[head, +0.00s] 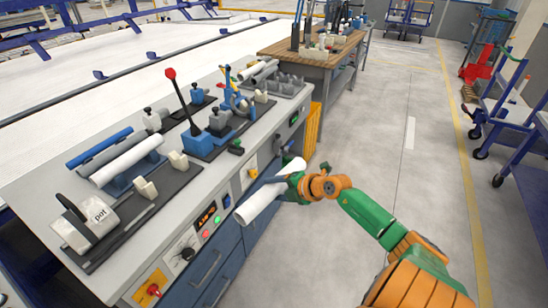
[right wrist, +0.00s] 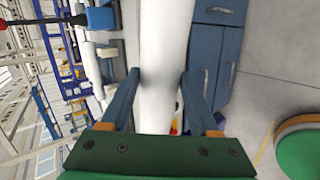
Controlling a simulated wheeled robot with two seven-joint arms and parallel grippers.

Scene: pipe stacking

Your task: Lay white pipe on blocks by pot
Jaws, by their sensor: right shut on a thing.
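My right gripper (head: 286,186) is shut on a white pipe (head: 258,206) and holds it in front of the bench's aisle side, tilted in the picture. In the right wrist view the pipe (right wrist: 160,95) runs between the two fingers of the gripper (right wrist: 160,78). Another white pipe (head: 126,162) and a blue pipe (head: 98,148) rest on blue supports there. My left gripper is not in view.
A red-knobbed lever (head: 171,75) rises from a blue base on the bench (head: 42,182). The bench's front has knobs, lit buttons and blue drawers. A wooden table (head: 310,45) stands beyond. The aisle floor is clear.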

